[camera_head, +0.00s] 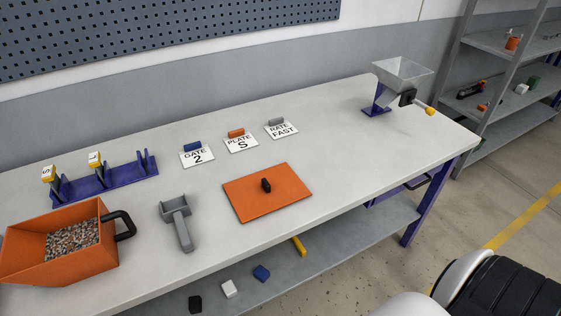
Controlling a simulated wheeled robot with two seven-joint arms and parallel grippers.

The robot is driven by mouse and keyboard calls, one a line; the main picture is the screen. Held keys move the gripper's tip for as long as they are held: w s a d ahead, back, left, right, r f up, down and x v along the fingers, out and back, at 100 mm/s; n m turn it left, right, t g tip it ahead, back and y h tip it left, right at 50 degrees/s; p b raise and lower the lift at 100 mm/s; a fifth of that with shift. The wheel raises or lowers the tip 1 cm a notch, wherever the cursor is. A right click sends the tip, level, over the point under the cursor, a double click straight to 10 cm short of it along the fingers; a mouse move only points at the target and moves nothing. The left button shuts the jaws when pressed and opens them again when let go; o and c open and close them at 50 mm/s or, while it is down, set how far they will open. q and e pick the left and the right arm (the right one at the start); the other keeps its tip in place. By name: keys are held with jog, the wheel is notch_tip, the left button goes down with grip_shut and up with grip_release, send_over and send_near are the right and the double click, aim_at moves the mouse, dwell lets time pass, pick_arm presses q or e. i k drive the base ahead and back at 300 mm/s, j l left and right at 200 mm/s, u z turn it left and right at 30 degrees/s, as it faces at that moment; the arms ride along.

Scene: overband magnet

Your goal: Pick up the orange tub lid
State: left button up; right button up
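The orange tub lid (247,200) is a flat orange plate lying on the grey workbench (330,165), near its front edge and right of the grey scoop. A small black knob (266,185) stands up from its middle. Nothing covers the lid or touches its knob. The orange tub (75,268) with a black handle stands open at the left end of the bench, holding mixed grey-brown granules (73,240). Neither of my grippers is in view, so their hold on anything cannot be seen.
A grey scoop (176,212) lies between tub and lid. A blue rack (104,183) with yellow-topped pieces and three label cards (241,145) stand behind. A metal hopper (402,76) with a crank stands at the far right. The bench right of the lid is clear.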

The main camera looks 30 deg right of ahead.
aim_at(252, 195)
jog(key=z, duration=0.95)
jog(key=u, duration=1.5)
jog(key=z, duration=1.5)
